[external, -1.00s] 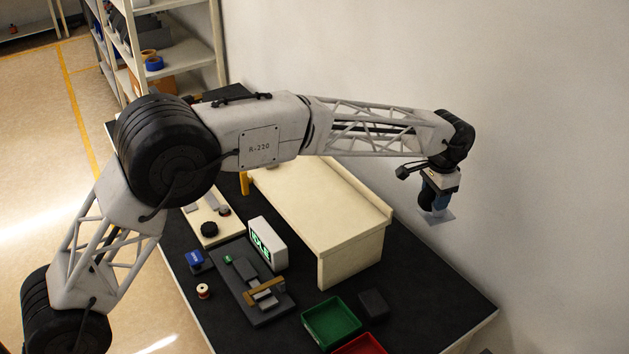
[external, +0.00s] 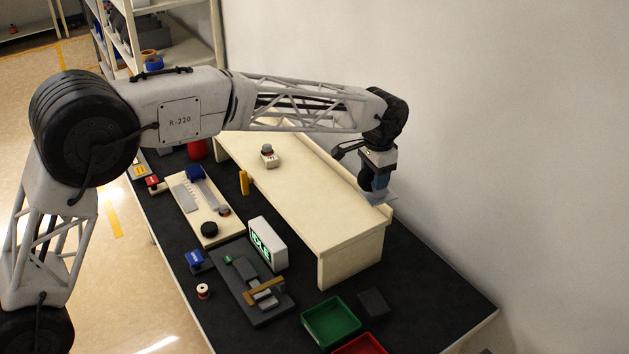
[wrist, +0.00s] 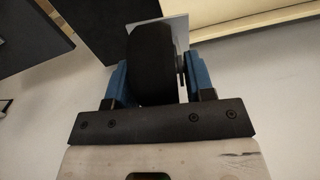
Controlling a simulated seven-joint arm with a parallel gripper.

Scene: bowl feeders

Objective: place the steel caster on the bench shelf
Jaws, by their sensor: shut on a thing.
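The steel caster (wrist: 152,62) shows in the wrist view as a black wheel with a pale grey metal plate beyond it. My gripper (wrist: 155,75) is shut on it, with a blue finger on each side of the wheel. In the external view my gripper (external: 377,188) is at the right end of the cream bench shelf (external: 310,205), by its back edge near the wall. The caster's plate (external: 391,198) pokes out below the fingers. I cannot tell whether the plate is over the shelf or just beyond its edge. The shelf also shows in the wrist view (wrist: 245,25).
A raised lip runs along the shelf's wall side. Below are a green tray (external: 331,322), a red tray (external: 360,345), a dark block (external: 373,303) and a lit sign box (external: 268,243).

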